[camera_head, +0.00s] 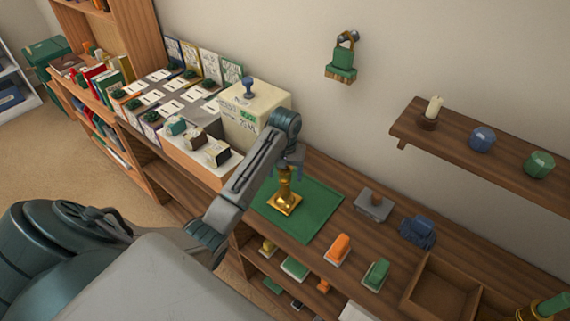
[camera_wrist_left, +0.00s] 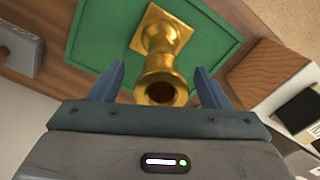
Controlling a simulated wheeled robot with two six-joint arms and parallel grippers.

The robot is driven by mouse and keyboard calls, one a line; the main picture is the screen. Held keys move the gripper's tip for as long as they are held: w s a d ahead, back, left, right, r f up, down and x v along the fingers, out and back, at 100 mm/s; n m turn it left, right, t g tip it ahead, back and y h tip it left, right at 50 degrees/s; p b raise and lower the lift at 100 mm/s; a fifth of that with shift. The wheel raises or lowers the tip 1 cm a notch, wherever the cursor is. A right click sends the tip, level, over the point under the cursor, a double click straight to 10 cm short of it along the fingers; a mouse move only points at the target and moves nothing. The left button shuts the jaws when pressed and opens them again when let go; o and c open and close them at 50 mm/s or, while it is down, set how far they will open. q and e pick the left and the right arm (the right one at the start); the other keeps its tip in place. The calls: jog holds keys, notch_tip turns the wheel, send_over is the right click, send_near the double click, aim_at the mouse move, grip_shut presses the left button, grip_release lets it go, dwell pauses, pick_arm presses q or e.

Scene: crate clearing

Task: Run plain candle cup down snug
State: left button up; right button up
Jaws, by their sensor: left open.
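A brass candlestick (camera_head: 285,199) stands upright on its square foot on a green mat. It also shows in the left wrist view (camera_wrist_left: 165,35), with the round brass candle cup (camera_wrist_left: 161,87) at its top, nearest the camera. The cup's mouth is a dark hole. I cannot tell whether a gap lies under the cup. My left gripper (camera_head: 291,167) is over the candlestick's top. In the left wrist view its open fingers (camera_wrist_left: 158,76) stand on either side of the cup, with room between. My right gripper is not in view.
The green mat (camera_head: 325,208) lies on a wooden shelf top. A grey block (camera_head: 373,207), a blue object (camera_head: 418,233) and an open wooden tray (camera_head: 422,287) are to the right. A cream box (camera_head: 270,106) stands behind left. A wall shelf (camera_head: 465,143) holds a candle and two cups.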

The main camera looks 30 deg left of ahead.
pick_arm(q)
jog(key=shift+a, duration=0.1)
jog(key=c, duration=1)
jog(key=shift+c, duration=0.4)
jog(key=shift+m, duration=0.7)
jog(key=m, duration=0.2)
jog(key=shift+m, duration=0.3)
jog(key=m, duration=0.2)
jog(key=shift+m, duration=0.3)
jog(key=m, duration=0.5)
jog(key=shift+a+m, duration=0.1)
jog(key=shift+m, duration=0.2)
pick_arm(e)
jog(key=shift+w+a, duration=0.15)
